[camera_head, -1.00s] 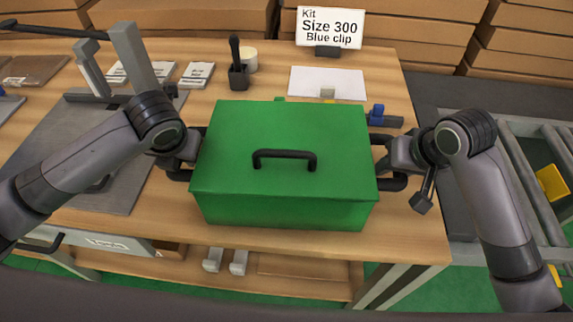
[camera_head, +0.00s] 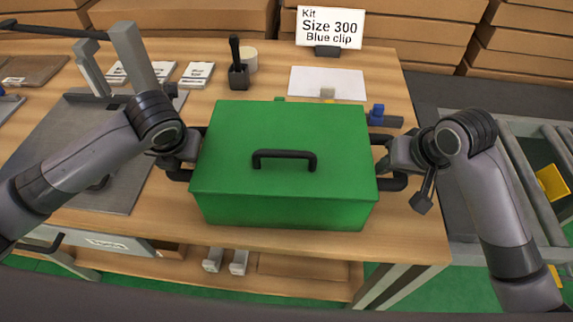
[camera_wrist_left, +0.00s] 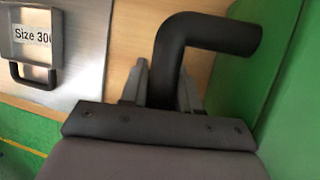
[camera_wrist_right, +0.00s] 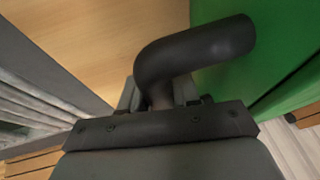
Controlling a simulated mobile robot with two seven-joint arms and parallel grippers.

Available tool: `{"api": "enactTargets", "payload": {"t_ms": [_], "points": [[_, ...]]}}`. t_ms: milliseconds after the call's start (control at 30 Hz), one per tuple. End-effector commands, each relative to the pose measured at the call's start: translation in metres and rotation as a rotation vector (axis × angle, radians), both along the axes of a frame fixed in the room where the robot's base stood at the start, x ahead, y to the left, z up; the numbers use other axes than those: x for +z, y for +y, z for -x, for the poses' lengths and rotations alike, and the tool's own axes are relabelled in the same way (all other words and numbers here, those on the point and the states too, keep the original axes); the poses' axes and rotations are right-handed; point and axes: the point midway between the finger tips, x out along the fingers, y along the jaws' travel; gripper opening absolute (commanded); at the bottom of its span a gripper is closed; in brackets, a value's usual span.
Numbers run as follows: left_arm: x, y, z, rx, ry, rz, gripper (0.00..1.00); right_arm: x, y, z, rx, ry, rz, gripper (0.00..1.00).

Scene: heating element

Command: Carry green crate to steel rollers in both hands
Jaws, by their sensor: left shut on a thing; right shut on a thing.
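The green crate (camera_head: 285,190) is a closed box with a black handle on its lid, in the middle of the head view over the wooden table. Whether it touches the table is hard to tell. My left gripper (camera_head: 183,160) is shut on the black side handle at the crate's left; the left wrist view shows this handle (camera_wrist_left: 190,45) between the fingers. My right gripper (camera_head: 389,160) is shut on the right side handle, seen in the right wrist view (camera_wrist_right: 185,50). The steel rollers (camera_head: 520,170) lie at the right, beyond the table's edge, with a yellow piece among them.
A sign (camera_head: 330,28) stands behind. A gap separates table and rollers.

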Motion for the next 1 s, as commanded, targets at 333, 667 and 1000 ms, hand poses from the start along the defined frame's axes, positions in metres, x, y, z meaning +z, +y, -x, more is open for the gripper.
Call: {"api": "enactTargets", "payload": {"t_ms": [333,667,1000], "points": [[0.001,0.0,0.0,0.0,-0.001,0.0,0.0,0.001,0.0,0.0,0.0,-0.002,0.0,0.0],[0.003,0.0,-0.001,0.0,-0.007,0.001,0.0,0.004,0.0,-0.001,-0.001,-0.008,-0.002,0.0],[0.012,0.0,-0.001,0.001,-0.006,0.001,0.0,0.012,0.0,-0.001,-0.001,-0.008,-0.002,0.0]]}}
